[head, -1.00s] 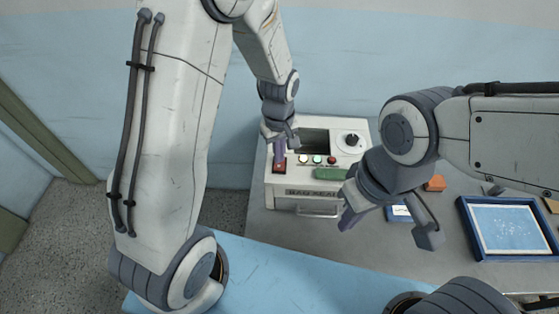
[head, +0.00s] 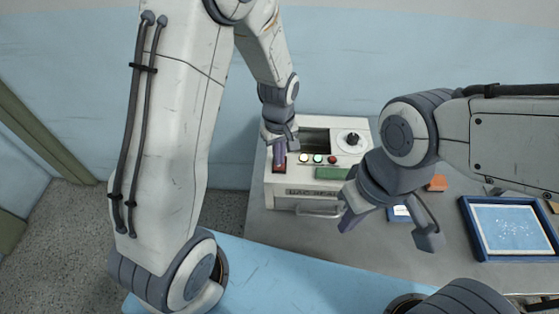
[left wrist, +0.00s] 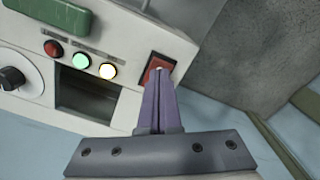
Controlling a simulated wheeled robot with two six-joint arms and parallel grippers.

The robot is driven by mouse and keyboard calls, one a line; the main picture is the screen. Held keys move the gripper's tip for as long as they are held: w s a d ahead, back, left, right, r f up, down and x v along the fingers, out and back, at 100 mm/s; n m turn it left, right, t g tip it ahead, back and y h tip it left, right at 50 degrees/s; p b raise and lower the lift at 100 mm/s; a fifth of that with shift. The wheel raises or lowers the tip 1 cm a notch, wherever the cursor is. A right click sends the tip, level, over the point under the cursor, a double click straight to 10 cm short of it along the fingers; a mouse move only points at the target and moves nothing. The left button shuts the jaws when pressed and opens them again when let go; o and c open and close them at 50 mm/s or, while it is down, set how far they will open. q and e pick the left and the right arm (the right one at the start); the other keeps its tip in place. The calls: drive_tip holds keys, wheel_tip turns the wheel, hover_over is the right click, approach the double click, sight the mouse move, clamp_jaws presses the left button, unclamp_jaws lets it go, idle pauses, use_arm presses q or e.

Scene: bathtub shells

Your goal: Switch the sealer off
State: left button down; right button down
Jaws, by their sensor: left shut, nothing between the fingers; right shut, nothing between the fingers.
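The white bag sealer (head: 300,192) stands on the grey table, with a black dial, a dark opening and a row of lamps on it. Its red switch (head: 279,169) is at the front left corner and also shows in the left wrist view (left wrist: 150,64). My left gripper (head: 280,162) is shut, its fingertips (left wrist: 159,76) at the switch and partly covering it. Whether they touch or press it is unclear. My right gripper (head: 346,220) is shut and empty, in front of the sealer's right side.
A green bar (head: 331,174) lies along the sealer's front edge. An orange block (head: 437,184), a blue-and-white item (head: 399,212) and a blue-framed tray (head: 467,233) are on the table to the right. A blue wall stands close behind.

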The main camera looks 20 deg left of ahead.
use_arm(q)
drive_tip(key=shift+f+b, duration=0.35)
drive_tip(key=shift+f, duration=0.1)
drive_tip(key=shift+r, duration=0.1)
wheel_tip(320, 180, up, 7)
drive_tip(key=p, duration=0.6)
idle(0.4)
idle(0.4)
